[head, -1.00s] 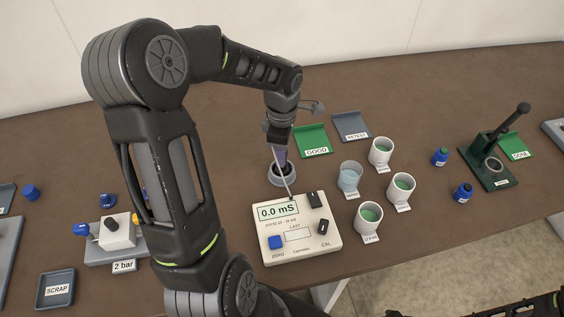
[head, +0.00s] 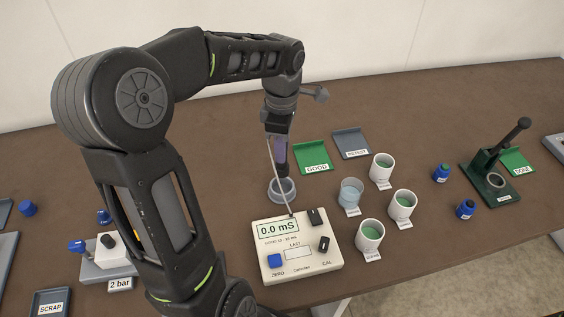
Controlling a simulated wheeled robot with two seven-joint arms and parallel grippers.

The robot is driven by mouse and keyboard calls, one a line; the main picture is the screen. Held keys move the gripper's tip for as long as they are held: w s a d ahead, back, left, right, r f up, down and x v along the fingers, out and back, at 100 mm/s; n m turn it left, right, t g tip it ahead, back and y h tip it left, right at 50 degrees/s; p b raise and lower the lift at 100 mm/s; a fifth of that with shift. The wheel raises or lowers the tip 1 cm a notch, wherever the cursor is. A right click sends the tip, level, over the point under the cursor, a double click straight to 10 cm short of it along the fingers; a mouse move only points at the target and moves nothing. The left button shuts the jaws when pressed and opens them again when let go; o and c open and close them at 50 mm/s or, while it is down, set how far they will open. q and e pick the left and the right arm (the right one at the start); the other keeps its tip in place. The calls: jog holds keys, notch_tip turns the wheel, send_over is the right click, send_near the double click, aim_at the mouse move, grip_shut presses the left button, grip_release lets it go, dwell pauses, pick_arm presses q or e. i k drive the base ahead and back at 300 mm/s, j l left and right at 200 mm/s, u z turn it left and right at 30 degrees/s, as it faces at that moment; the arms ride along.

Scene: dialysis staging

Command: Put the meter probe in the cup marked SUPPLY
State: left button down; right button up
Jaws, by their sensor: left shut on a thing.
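A thin cable runs from the probe to the white meter (head: 297,252), which reads 0.0 mS. To the right stand a cup of clear bluish liquid (head: 350,194) and white cups with green liquid: one at the back (head: 381,170), one at the right (head: 402,208), one at the front (head: 369,239). Their labels are too small to read, including SUPPLY. My right gripper is out of view.
A green GOOD tray (head: 313,156) and a grey tray (head: 352,143) lie behind the cups. At left are a 2 bar fixture (head: 110,262) and a SCRAP tray (head: 50,302).

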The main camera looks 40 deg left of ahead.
aim_at(400, 212)
jog(key=k+l, duration=0.1)
jog(key=l, duration=0.2)
jog(key=i+l, duration=0.1)
jog(key=l, duration=0.25)
jog(key=i+l+z, duration=0.1)
jog(key=l, duration=0.25)
jog(key=i+l, duration=0.1)
jog(key=l, duration=0.2)
